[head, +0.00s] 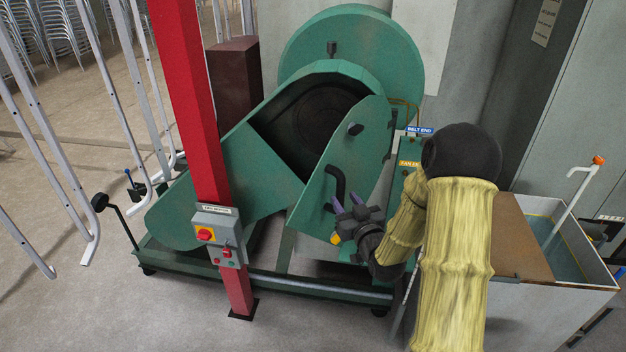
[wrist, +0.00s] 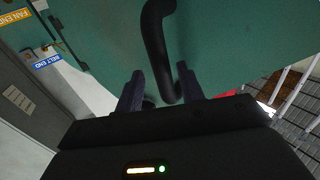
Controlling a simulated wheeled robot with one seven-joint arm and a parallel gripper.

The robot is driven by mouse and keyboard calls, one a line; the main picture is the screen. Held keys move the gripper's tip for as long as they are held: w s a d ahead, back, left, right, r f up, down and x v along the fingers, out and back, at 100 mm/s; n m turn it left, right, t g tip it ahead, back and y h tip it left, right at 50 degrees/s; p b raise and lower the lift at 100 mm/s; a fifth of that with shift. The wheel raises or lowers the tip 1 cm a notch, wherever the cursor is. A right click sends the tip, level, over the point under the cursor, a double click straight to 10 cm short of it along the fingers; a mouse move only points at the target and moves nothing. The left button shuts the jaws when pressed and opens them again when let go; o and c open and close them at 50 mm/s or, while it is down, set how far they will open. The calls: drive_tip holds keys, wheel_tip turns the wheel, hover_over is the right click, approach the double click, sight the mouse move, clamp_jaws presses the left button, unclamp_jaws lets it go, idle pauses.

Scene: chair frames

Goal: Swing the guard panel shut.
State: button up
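The guard panel (head: 352,150) is a green plate on the green machine housing (head: 240,160). It stands swung out, and the dark opening (head: 325,115) behind it is exposed. A bent black handle (head: 338,183) is on the panel's outer face. My gripper (head: 345,203) is just below the handle in the head view. In the wrist view the handle (wrist: 157,40) runs down the panel (wrist: 220,40), its lower end between my two spread fingers (wrist: 160,88). The fingers are open. The right finger is close to the handle; I cannot tell whether it touches.
A red post (head: 195,110) with a switch box (head: 218,235) stands left of the panel. A grey tank (head: 560,300) with a brown lid is at right. Tubular chair frames (head: 75,130) hang at left. Open floor (head: 80,310) lies at front left.

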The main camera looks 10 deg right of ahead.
drive_tip(key=shift+p+x, duration=0.35)
drive_tip(key=shift+x, duration=0.8)
drive_tip(key=shift+a, duration=0.1)
drive_tip(key=c, duration=0.8)
drive_tip(key=w+a+b, duration=0.3)
drive_tip(key=w+a, duration=0.4)
drive_tip(key=shift+w, duration=0.25)
drive_tip(key=o, duration=1)
drive_tip(key=shift+s, duration=0.1)
drive_tip(key=b+v, duration=0.7)
drive_tip(key=v, duration=0.8)
drive_tip(key=shift+b, duration=0.35)
